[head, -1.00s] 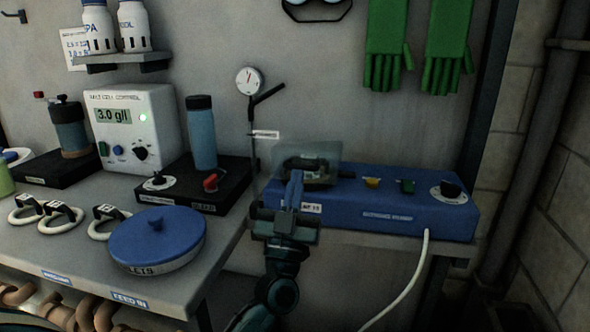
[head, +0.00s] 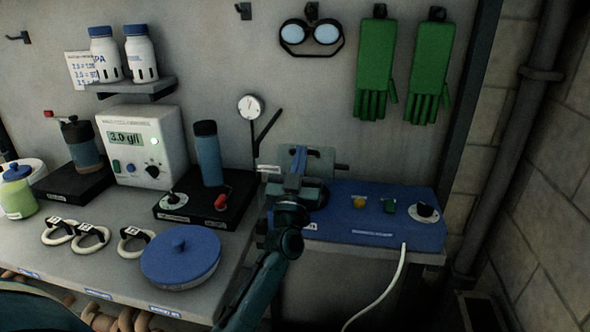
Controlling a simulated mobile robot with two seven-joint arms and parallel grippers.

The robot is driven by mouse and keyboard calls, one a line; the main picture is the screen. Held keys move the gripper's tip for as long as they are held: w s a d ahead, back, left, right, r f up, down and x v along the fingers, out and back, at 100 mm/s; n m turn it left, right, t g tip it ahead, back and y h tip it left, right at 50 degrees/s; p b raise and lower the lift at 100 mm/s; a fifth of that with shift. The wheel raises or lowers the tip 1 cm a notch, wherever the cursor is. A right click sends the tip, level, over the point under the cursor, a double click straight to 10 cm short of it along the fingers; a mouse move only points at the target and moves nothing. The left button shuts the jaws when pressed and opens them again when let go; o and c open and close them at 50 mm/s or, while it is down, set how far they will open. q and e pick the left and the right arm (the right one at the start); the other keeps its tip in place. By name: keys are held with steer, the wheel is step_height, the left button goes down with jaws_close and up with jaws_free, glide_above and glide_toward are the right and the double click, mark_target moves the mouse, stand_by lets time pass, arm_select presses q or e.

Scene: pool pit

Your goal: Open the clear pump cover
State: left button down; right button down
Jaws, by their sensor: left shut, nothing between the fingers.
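A blue pump box (head: 370,225) stands on a ledge right of the counter. The clear pump cover (head: 322,162) shows as a pale see-through panel above the box's left end, and it looks tilted up. My left gripper (head: 299,156) is in front of this panel, shut with nothing between its fingers. The gripper overlaps the panel in the picture, and I cannot tell whether they touch. The gripper hides the pump parts below the cover and the cover's lower edge. My right gripper is not in view.
A white cable (head: 397,275) hangs in front. On the left are a blue-lidded pot (head: 181,259), a blue bottle (head: 208,155) and a control unit (head: 145,148).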

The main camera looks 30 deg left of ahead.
arm_select(q)
steer(key=x, duration=0.3)
steer(key=shift+w+r, duration=0.1)
stand_by(1.1)
